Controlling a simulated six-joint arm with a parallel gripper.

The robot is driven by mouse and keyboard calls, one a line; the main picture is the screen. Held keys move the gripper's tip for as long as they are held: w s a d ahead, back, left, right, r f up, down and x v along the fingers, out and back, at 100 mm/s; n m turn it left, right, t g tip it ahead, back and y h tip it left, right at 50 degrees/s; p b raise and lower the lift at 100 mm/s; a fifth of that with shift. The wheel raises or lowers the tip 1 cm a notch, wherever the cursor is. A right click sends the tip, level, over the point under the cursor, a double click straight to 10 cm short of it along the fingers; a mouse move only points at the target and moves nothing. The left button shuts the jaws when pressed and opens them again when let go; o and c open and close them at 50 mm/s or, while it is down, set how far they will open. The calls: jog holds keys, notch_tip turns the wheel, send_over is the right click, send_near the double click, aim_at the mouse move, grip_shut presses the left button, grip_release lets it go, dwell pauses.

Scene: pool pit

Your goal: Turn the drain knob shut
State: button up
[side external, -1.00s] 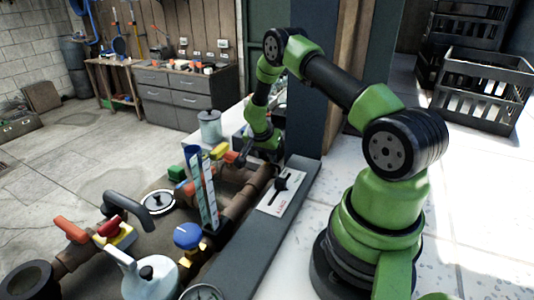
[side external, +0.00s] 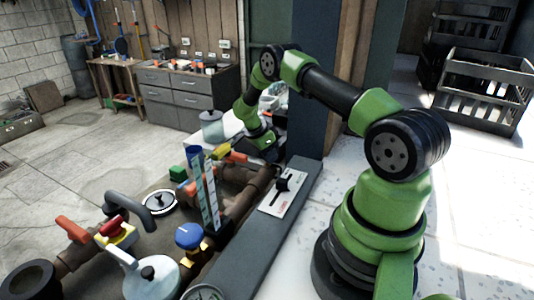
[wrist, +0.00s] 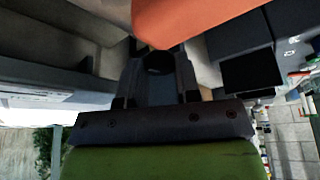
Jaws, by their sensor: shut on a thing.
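My gripper (wrist: 157,75) is low at the far end of the pipework. In the wrist view its two dark fingers are close together on a small dark rounded piece (wrist: 158,62), which seems to be the drain knob. Most of that piece is hidden between the fingers. In the side view my wrist covers the grasp, so I cannot tell how far the knob is turned. A large orange handle (wrist: 195,18) fills the top of the wrist view, just beyond the fingertips. The side view shows an orange handle (side external: 238,157) left of my wrist.
A white plate with a black lever (side external: 283,185) lies on the grey ledge (side external: 250,240). Black crates (side external: 485,90) stand back right.

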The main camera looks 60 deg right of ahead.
dwell(0.3)
jog(key=o, duration=0.9)
jog(key=n+t, duration=0.1)
jog(key=n, duration=0.2)
jog(key=shift+s+n, duration=0.15)
jog(key=shift+n, duration=0.15)
jog(key=n+t, duration=0.1)
jog(key=n, duration=0.2)
jog(key=shift+s+n+t, duration=0.1)
jog(key=shift+n+t, duration=0.3)
jog(key=n+t, duration=0.1)
jog(key=n, duration=0.2)
jog(key=n+t, duration=0.1)
jog(key=n, duration=0.2)
jog(key=shift+s+n+y, duration=0.1)
jog(key=shift+n+y, duration=0.3)
